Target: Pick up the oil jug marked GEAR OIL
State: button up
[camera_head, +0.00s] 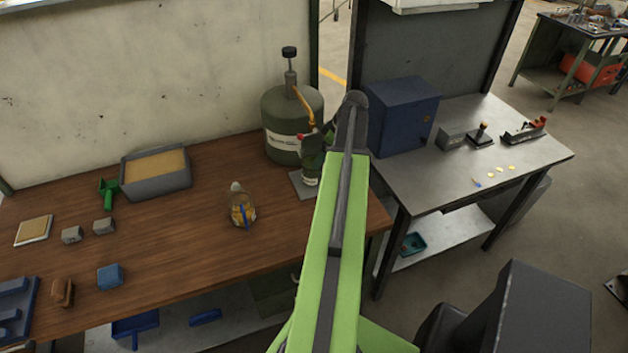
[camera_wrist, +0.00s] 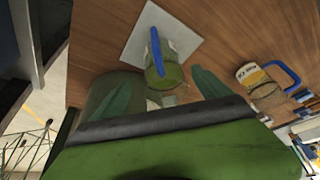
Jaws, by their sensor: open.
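A green jug with a blue handle (camera_wrist: 170,72) stands on a pale square plate (camera_wrist: 139,39) in the wrist view. The jug (camera_head: 312,166) also shows in the head view, beside the tank and partly behind my arm. A second jug (camera_wrist: 249,76), with amber contents, a pale label and a blue handle, is to the right in the wrist view. In the head view it (camera_head: 240,212) stands mid-bench. The lettering is too small to read surely on either. My gripper (camera_wrist: 165,82) is open and empty, its fingers on either side of the green jug's line, the jug appearing beyond them.
A large green tank (camera_head: 283,112) stands behind the plate. A sand tray (camera_head: 156,188), a green scoop (camera_head: 107,192) and several small blocks lie left on the wooden bench (camera_head: 180,240). A metal table with a blue cabinet (camera_head: 402,115) is to the right. The bench between the tray and second jug is clear.

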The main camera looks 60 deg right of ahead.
jog(key=x, duration=0.2)
jog(key=shift+f+b, duration=0.25)
jog(key=shift+b, duration=0.15)
jog(key=b+x, duration=0.5)
jog(key=shift+w+a+f, duration=0.15)
jog(key=shift+w+a, duration=0.05)
jog(key=shift+a, duration=0.05)
jog(key=shift+w, duration=0.1)
grip_shut()
jog(key=shift+r+p, duration=0.25)
jog(key=shift+p, duration=0.05)
